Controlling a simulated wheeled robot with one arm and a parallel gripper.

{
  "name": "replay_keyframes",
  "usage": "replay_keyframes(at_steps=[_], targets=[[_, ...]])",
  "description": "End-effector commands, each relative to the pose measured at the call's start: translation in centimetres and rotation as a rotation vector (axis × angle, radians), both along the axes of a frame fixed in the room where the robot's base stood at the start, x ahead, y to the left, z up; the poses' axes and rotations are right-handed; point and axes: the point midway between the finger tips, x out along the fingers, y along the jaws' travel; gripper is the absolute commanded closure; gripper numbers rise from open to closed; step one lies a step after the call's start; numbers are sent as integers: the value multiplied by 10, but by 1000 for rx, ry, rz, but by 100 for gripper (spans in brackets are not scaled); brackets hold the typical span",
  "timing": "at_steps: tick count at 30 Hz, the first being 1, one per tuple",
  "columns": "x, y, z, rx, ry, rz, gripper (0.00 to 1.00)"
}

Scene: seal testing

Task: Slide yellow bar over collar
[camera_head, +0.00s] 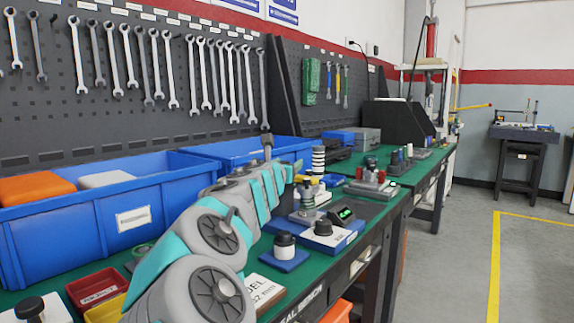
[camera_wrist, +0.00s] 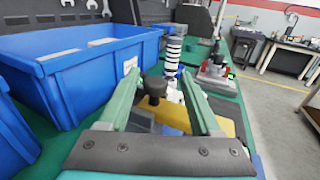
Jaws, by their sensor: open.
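My gripper (camera_wrist: 158,78) is open in the wrist view, its two pale green fingers spread apart. A dark knob (camera_wrist: 155,88) shows between the fingers; I cannot tell if it is touched. A yellow piece, likely the yellow bar (camera_wrist: 230,118), lies by the right finger and is partly hidden by it. In the head view a yellow piece (camera_head: 302,178) shows just right of my arm's end, near a striped black-and-white column (camera_head: 318,160). That column stands beyond the fingers in the wrist view (camera_wrist: 174,50). I cannot clearly make out the collar.
Blue bins (camera_head: 80,225) line the left of the green bench. A white block with a black knob (camera_head: 323,232), a black-topped white jar (camera_head: 285,246) and a device with a green display (camera_head: 344,214) stand near the front edge.

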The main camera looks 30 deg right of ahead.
Motion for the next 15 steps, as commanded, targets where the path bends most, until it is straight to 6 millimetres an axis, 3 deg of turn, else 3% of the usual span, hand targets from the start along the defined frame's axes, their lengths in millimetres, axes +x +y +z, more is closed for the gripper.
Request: replay_keyframes(at_steps=[7, 15], targets=[[-8, 11, 0, -1, 1, 2, 35], [-37, 41, 0, -1, -1, 2, 35]])
